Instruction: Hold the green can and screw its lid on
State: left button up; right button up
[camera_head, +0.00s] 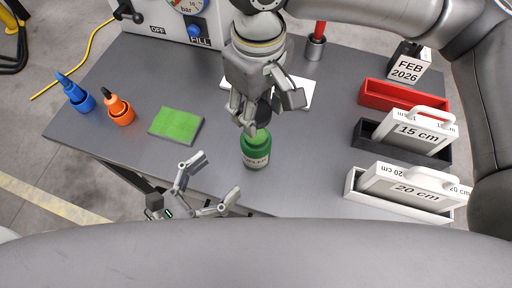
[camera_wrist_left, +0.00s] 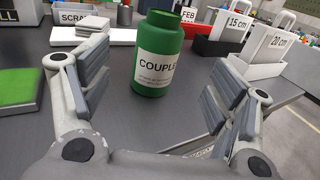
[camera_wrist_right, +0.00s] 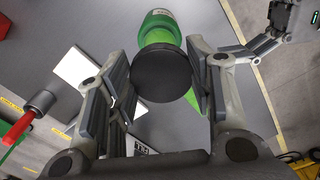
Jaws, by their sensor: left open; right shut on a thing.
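The green can (camera_head: 256,151) stands upright near the table's front edge, its label reading "COUPLE…" in the left wrist view (camera_wrist_left: 160,67). My right gripper (camera_head: 249,121) is directly above the can, shut on a dark round lid (camera_wrist_right: 162,75). The lid is hidden by the fingers in the head view. In the right wrist view the can (camera_wrist_right: 158,22) shows partly behind the lid; I cannot tell whether they touch. My left gripper (camera_head: 216,180) is open and empty, in front of and left of the can, with its fingers apart and facing it.
A bright green pad (camera_head: 176,125) lies left of the can. White (camera_head: 400,203), black (camera_head: 368,143) and red (camera_head: 385,92) trays line the right side. Table between can and trays is clear.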

pick_arm(q)
jog(key=x, duration=1.1)
jog(key=shift+w+d, duration=0.1)
jog(key=shift+w, duration=0.05)
pick_arm(e)
jog(key=shift+d, duration=0.1)
pick_arm(q)
jog(key=c, duration=1.6)
jog(key=shift+o, duration=0.2)
pick_arm(e)
send_over(258, 136)
jog(key=shift+f, duration=2.55)
jog(key=shift+f, duration=0.9)
jog(key=shift+f, duration=0.5)
